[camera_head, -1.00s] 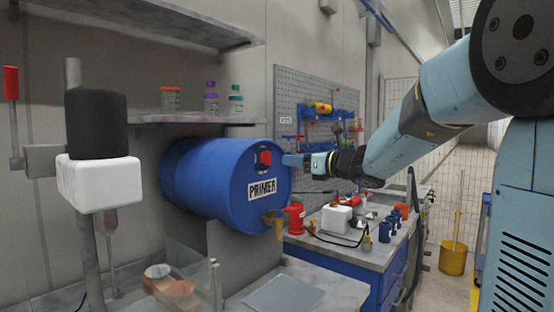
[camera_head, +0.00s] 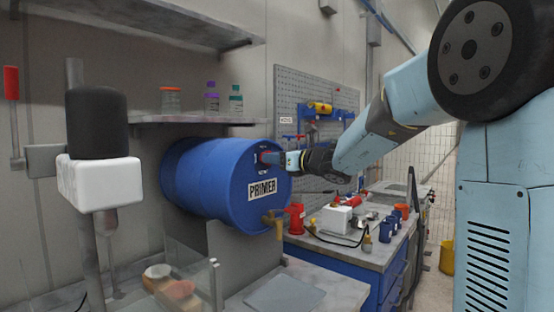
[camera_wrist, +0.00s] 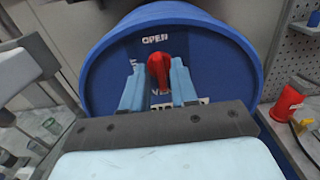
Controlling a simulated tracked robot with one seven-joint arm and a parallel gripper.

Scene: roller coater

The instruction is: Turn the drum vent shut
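The blue drum (camera_head: 215,180) lies on its side with a PRIMER label (camera_head: 262,189) on its front face. The red vent knob (camera_wrist: 159,68) sits on that face, just under the word OPEN (camera_wrist: 155,39) in the wrist view. I see no clear contact between the fingers and the knob.
A brass tap (camera_head: 274,220) juts from the drum's lower front. A shelf with several bottles (camera_head: 236,104) hangs above the drum. A blue bench (camera_head: 345,262) with red and blue containers stands to the right, below a pegboard (camera_head: 300,95).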

